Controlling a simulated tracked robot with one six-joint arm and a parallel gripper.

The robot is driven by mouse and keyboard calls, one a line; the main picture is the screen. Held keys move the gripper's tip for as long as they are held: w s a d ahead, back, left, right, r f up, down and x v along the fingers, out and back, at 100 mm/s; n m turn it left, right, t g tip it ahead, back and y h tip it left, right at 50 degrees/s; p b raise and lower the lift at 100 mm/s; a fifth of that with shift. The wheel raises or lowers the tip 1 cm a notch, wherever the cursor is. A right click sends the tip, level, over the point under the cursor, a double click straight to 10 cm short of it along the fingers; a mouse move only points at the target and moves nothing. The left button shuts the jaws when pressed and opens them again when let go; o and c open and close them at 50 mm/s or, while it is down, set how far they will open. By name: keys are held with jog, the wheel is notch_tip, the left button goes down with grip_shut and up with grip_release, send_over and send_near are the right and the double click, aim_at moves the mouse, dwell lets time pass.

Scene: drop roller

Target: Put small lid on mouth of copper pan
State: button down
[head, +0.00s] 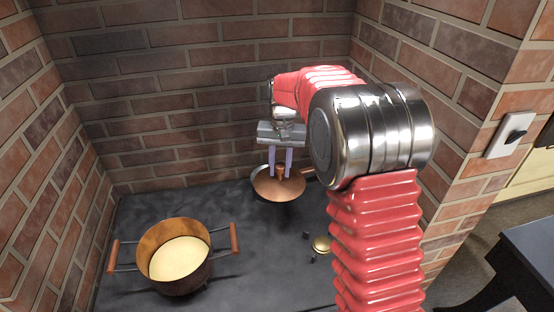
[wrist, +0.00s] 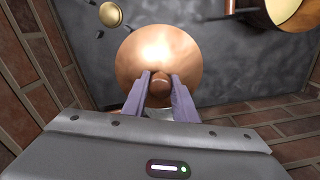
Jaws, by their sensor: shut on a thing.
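My gripper (head: 280,176) is shut on the knob of the small copper lid (head: 277,187). In the wrist view the shiny round lid (wrist: 165,55) fills the space beyond my gripper (wrist: 160,80), its knob between the two purple fingers. What looks like the copper pan (head: 256,171) is mostly hidden behind and under the lid; a pale rim edge shows at the left and a brown handle at the right. I cannot tell whether the lid touches the pan.
A copper pot (head: 160,240) with two wooden handles and cream contents stands at the front left. A small gold round object (head: 321,243) lies at the right, by small dark pieces. Brick walls enclose the dark counter (head: 235,285) at back and sides.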

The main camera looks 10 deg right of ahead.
aim_at(283, 191)
jog(key=s+n, duration=0.3)
jog(key=s, duration=0.1)
jog(key=shift+s+f, duration=0.15)
jog(key=shift+s, duration=0.15)
jog(key=shift+s, duration=0.15)
